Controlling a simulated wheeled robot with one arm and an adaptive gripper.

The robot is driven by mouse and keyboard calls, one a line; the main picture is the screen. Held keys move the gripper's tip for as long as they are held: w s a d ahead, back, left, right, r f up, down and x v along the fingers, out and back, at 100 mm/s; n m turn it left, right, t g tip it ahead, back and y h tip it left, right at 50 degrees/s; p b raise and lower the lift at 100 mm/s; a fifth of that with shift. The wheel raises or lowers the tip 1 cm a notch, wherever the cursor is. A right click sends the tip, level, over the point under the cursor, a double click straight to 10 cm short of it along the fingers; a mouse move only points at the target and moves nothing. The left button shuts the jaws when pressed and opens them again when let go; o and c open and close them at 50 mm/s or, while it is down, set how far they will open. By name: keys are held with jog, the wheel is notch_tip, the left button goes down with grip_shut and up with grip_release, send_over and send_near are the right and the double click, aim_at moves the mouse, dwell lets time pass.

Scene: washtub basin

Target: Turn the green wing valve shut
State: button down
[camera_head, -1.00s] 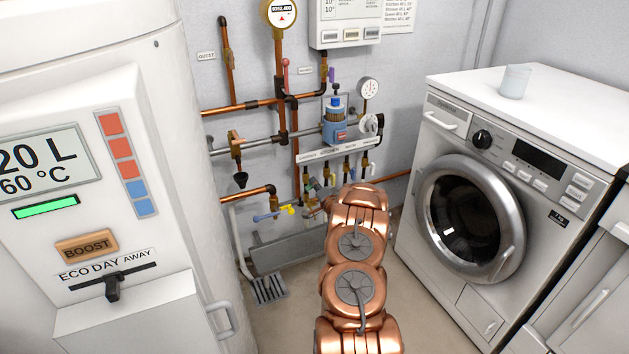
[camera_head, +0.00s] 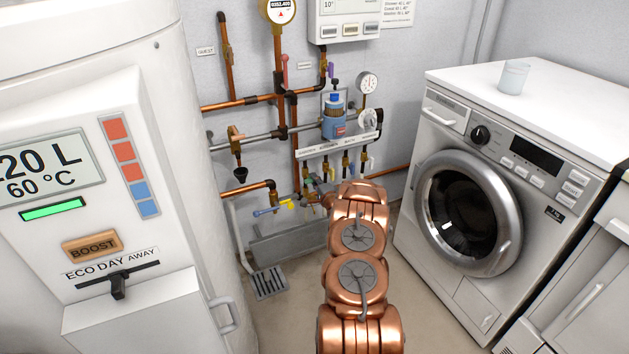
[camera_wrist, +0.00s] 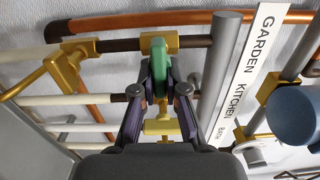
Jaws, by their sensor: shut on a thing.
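The green wing valve (camera_wrist: 158,58) sits on a brass fitting on a dark horizontal pipe in the wrist view. Its wing stands lengthwise up the picture. My gripper (camera_wrist: 160,92) is shut on it, with a purple-padded finger on each side of the wing's lower part. The fingers and a brass stem partly cover the lower end of the wing. In the camera_head view my copper-coloured arm reaches to the low pipework and hides most of the gripper and valve.
A label strip reading GARDEN, KITCHEN, BATH (camera_wrist: 243,70) and a grey pipe (camera_wrist: 218,70) run close to the right of my gripper. Brass valves (camera_wrist: 65,70) and white pipes lie left. The washing machine (camera_head: 470,200) stands right of my arm; the white tank (camera_head: 170,200) stands left.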

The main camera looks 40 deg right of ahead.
jog(key=c, duration=1.2)
grip_release()
jog(key=shift+s, duration=0.1)
jog(key=v, duration=1.1)
jog(key=shift+s+a, duration=0.15)
jog(key=shift+s, duration=0.2)
